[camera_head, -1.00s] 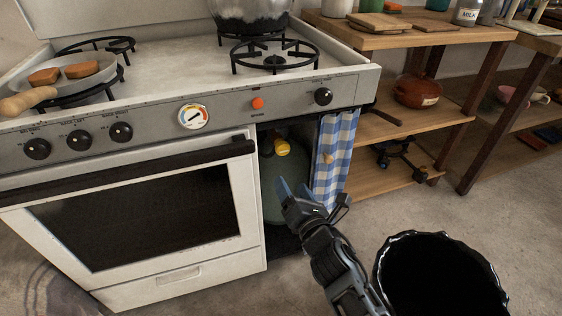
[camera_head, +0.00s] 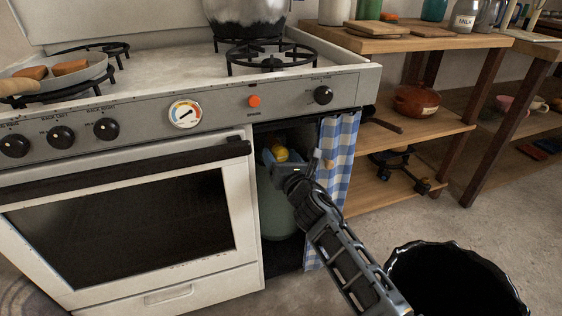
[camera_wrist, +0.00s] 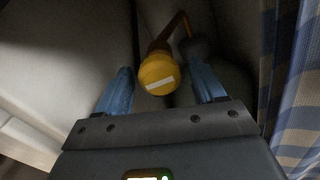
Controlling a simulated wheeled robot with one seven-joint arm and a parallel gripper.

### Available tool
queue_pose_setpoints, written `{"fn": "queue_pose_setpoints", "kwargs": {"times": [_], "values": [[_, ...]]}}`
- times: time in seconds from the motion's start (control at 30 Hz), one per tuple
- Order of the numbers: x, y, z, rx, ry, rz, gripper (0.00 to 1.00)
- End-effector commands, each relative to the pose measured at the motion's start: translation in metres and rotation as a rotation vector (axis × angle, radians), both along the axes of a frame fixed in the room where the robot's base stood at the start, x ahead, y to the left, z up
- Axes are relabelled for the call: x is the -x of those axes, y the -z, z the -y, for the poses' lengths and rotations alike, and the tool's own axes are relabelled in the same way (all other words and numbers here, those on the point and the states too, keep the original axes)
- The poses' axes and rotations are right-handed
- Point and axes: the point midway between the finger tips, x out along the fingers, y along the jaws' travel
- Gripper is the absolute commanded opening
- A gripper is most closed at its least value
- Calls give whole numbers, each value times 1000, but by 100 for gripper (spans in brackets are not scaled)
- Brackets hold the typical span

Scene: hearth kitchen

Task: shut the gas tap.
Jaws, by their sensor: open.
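The yellow gas tap (camera_head: 281,154) sits on top of the green gas bottle (camera_head: 279,205) in the open cupboard beside the oven. In the wrist view the tap (camera_wrist: 158,74) is a round yellow knob with a white bar across its face. My gripper (camera_head: 291,165) is open, just in front of the tap in the head view. In the wrist view its two blue fingers (camera_wrist: 163,88) stand apart, with the knob between or just beyond their tips, nearer the left one. I cannot tell whether a finger touches it. The gripper hides part of the bottle's top.
A blue checked curtain (camera_head: 335,160) hangs close on the right of the cupboard opening. The white oven door (camera_head: 125,220) bounds it on the left. A black bin (camera_head: 455,285) stands at the lower right. Wooden shelves (camera_head: 415,130) are further right.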

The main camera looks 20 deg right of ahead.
Motion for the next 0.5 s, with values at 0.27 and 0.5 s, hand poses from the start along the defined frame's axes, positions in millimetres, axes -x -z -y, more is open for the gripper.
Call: {"fn": "queue_pose_setpoints", "kwargs": {"times": [0.27,0.5], "values": [[-4,-1,0,-1,1,0,69],[-4,-1,0,-2,1,0,52]]}}
